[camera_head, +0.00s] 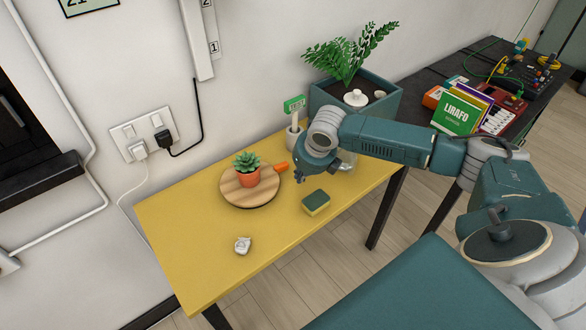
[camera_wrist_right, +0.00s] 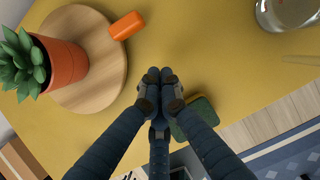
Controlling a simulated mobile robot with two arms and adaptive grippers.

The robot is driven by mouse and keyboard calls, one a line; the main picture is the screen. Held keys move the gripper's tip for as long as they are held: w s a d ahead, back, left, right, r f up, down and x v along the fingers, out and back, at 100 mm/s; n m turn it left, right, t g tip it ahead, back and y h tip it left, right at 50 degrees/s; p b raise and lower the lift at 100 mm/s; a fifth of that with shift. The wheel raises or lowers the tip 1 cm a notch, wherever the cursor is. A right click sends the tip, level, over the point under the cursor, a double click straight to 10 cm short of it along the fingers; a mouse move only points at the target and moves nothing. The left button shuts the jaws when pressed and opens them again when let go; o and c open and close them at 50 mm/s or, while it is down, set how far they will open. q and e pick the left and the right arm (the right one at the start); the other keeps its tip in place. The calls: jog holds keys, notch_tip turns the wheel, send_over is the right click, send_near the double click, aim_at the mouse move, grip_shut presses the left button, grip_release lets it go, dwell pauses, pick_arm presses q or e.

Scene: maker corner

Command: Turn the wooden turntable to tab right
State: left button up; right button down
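The round wooden turntable (camera_head: 238,199) lies on the yellow table, left of my right gripper. It also shows in the wrist view (camera_wrist_right: 102,72). A succulent in an orange pot (camera_head: 247,178) stands on it. Its orange tab (camera_head: 281,167) sticks out at the right edge, slightly toward the back. The wrist view shows the tab (camera_wrist_right: 127,25) too. My right gripper (camera_head: 300,179) is over the table to the right of the turntable, apart from the tab. Its fingertips (camera_wrist_right: 160,75) are together with nothing visible between them. My left gripper is out of view.
A green and yellow sponge (camera_head: 316,202) lies near the table's front edge, close to my right gripper. A crumpled white piece (camera_head: 243,245) lies at the front left. The table's left end is clear.

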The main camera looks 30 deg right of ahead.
jog(key=shift+x, duration=1.1)
jog(key=shift+w+d+f+p, duration=0.1)
jog(key=shift+w+p, duration=0.25)
jog(key=shift+w, duration=0.65)
jog(key=shift+w+f+p, duration=0.1)
jog(key=shift+w+p, duration=0.2)
jog(key=shift+w, duration=0.75)
jog(key=shift+r, duration=0.1)
